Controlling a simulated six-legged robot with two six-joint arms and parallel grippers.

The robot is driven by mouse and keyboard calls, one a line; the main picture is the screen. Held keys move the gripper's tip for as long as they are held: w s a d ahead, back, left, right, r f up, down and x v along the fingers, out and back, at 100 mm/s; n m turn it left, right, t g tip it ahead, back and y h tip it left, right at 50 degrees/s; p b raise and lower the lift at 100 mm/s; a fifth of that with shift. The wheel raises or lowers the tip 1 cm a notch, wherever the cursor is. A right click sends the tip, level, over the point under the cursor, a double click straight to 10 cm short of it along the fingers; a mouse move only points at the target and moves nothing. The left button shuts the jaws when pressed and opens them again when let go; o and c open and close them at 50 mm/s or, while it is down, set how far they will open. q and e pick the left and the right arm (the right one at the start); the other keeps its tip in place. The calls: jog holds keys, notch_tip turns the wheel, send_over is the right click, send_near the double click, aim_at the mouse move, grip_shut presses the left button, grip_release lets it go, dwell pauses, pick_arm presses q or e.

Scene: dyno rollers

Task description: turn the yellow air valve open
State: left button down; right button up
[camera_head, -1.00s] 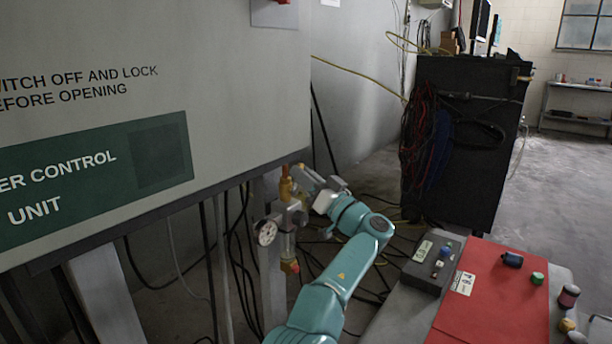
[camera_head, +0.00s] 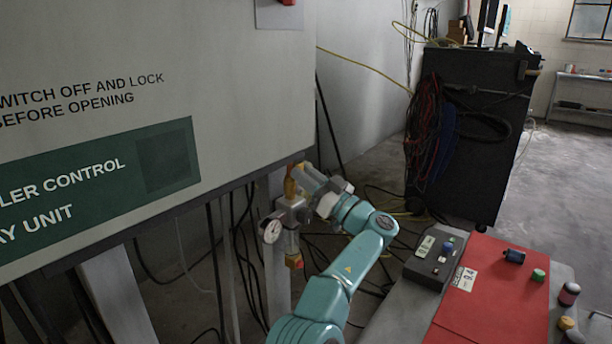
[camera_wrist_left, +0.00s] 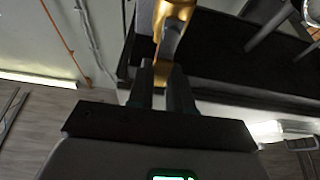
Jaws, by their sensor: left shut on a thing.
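The yellow air valve (camera_head: 291,186) sits on top of a metal air unit with a round gauge (camera_head: 272,231), below the lower edge of the grey control cabinet. My left gripper (camera_head: 304,172) reaches it from the right and is shut on it. In the left wrist view the golden-yellow valve (camera_wrist_left: 172,18) is at the top centre, and its lower part is between the two dark fingers (camera_wrist_left: 161,80). The gripper hides part of the valve in the head view, so its exact angle is hard to tell. My right gripper is not in view.
The cabinet (camera_head: 230,60) stands close above the valve. Cables hang below and behind the air unit. A red-topped table (camera_head: 490,290) with a grey button box (camera_head: 434,258) and small items is at the lower right. A black cable cart (camera_head: 480,130) stands behind.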

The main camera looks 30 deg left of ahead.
pick_arm(q)
jog(key=shift+r, duration=0.1)
jog(key=c, duration=1)
grip_release()
jog(key=shift+d+f, duration=0.1)
jog(key=shift+f, duration=0.1)
jog(key=v, duration=1.6)
